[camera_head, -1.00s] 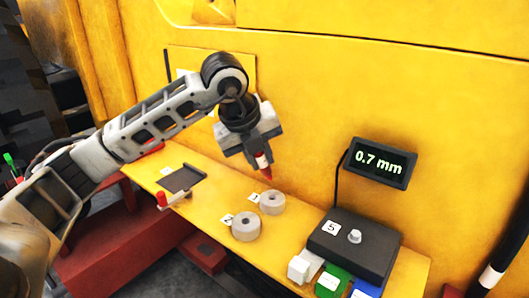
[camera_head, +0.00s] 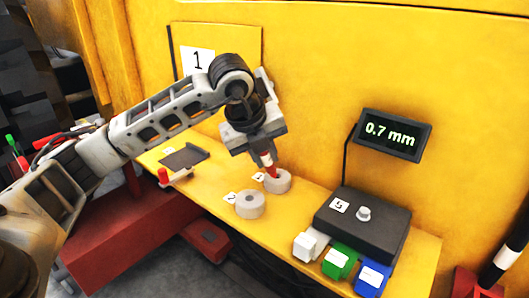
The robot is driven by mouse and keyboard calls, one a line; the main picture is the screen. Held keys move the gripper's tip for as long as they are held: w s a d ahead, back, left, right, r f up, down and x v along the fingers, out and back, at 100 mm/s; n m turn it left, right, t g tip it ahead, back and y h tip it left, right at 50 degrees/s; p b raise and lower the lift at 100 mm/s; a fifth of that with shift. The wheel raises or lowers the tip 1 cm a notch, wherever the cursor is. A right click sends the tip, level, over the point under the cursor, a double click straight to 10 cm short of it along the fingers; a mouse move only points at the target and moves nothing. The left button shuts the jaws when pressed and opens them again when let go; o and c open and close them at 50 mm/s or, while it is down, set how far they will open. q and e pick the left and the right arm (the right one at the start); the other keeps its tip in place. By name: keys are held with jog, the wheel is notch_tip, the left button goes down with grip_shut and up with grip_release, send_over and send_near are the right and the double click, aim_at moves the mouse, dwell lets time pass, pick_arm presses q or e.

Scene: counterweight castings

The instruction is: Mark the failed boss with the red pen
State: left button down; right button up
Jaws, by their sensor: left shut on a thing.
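Two round grey bosses with centre holes stand on the yellow shelf. The rear boss (camera_head: 279,184) has a small label beside it, hard to read here. The front boss (camera_head: 250,205) has a label reading 2. My left gripper (camera_head: 264,152) is shut on the red pen (camera_head: 270,169), which has a white band and points down. The pen's red tip is at the top of the rear boss and hides part of it. I cannot tell whether it touches. No mark is visible on the front boss. My right gripper is out of view.
A display (camera_head: 391,135) reads 0.7 mm. A black box (camera_head: 362,222) with a knob and label 5 stands right of the bosses, with white, green (camera_head: 340,262) and blue blocks before it. A dark plate (camera_head: 184,157) lies left. A card (camera_head: 197,61) on the back board reads 1.

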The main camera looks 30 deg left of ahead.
pick_arm(q)
jog(key=shift+f+b, duration=0.3)
jog(key=shift+b, duration=0.05)
dwell(0.3)
dwell(0.7)
jog(key=shift+f, duration=0.25)
jog(key=shift+a+f+b, duration=0.1)
jog(key=shift+a+b, duration=0.65)
dwell(2.1)
notch_tip(320, 180, up, 6)
jog(key=p, duration=0.4)
jog(key=shift+p, duration=0.35)
dwell(0.3)
